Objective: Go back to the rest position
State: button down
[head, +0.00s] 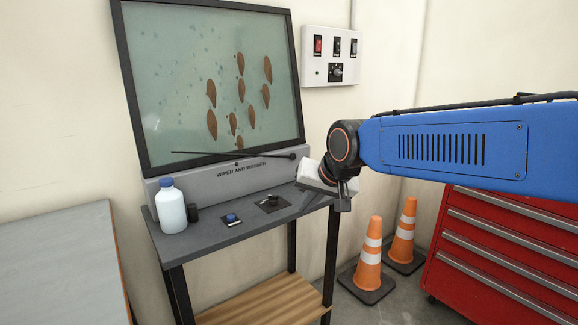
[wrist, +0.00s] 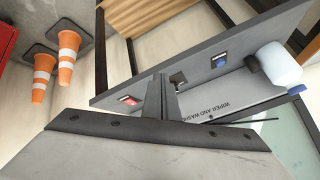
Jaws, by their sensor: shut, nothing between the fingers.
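My gripper (head: 341,199) hangs at the end of my blue arm, at the right end of the grey wiper-and-washer bench (head: 240,228) in the head view. In the wrist view my gripper (wrist: 163,80) shows its fingers together, with nothing between them. The bench top (wrist: 180,72) lies beyond the fingers there. I cannot tell the exact gap between the fingertips and the bench. The wiper arm (head: 230,155) lies along the bottom of the glass panel (head: 170,70), which has brown leaf shapes and bluish spots on it.
A white bottle with a blue cap (head: 171,208), a small black cap (head: 192,212), a blue button (head: 232,218) and a black knob (head: 272,200) are on the bench. A switch box (head: 330,57) is on the wall. Orange cones (head: 371,245) and a red tool cabinet (head: 500,240) stand right.

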jog(key=s+d+f+h, duration=0.1)
jog(key=s+d+f, duration=0.2)
jog(key=s+d, duration=0.4)
jog(key=s+d+f+h, duration=0.15)
jog(key=s+d, duration=0.35)
jog(key=d, duration=0.5)
jog(key=s+d+f+g, duration=0.1)
jog(key=s+d+f, duration=0.3)
jog(key=s, duration=0.3)
jog(key=s+d+f+g+h, duration=0.1)
jog(key=s+d+f, duration=0.3)
jog(key=s, duration=0.3)
jog(key=shift+d+f, duration=0.25)
jog(key=shift+f, duration=0.25)
jog(key=shift+s, duration=0.1)
